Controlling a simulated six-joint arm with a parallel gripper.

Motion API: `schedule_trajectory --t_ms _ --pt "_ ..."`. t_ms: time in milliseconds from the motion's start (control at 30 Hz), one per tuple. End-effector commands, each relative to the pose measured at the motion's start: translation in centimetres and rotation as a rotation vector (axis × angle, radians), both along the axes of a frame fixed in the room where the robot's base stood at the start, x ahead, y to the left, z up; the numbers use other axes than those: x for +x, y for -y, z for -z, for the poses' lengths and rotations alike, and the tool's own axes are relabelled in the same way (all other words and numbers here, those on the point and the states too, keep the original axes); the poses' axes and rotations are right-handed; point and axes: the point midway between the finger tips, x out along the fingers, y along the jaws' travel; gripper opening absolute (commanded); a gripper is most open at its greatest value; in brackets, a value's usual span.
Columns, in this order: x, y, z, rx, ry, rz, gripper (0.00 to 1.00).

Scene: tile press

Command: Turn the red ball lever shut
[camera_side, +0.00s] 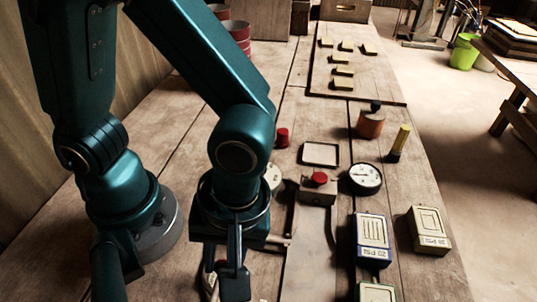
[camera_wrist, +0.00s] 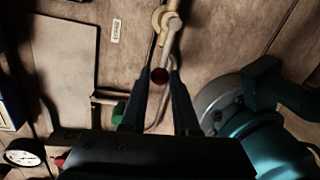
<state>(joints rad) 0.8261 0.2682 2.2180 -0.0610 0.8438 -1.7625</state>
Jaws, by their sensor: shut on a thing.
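The lever's pale arm (camera_wrist: 170,40) runs up from the ball to a cream round pivot (camera_wrist: 165,19) on a pipe. Part of the pale valve (camera_side: 209,284) shows just left of the fingers.
A block with a red button (camera_side: 319,179), a dial gauge (camera_side: 365,178) and a square frame (camera_side: 320,154) stand right of my arm. Pale boxes (camera_side: 372,240) stand further right. A small label (camera_wrist: 115,31) lies near the pipe. Yellow tiles (camera_side: 343,71) lie on a far board.

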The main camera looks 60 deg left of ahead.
Motion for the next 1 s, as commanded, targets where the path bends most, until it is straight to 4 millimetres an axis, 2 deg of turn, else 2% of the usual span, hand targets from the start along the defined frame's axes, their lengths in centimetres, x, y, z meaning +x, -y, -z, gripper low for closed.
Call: schedule_trajectory --t_ms 333,567,1000 --pt "0.1 0.1 -0.1 0.000 0.001 0.009 0.00" --pt "0.4 0.4 -0.1 0.001 0.001 0.085 0.00" --pt "1.4 2.6 -0.1 0.000 0.003 0.455 0.00"
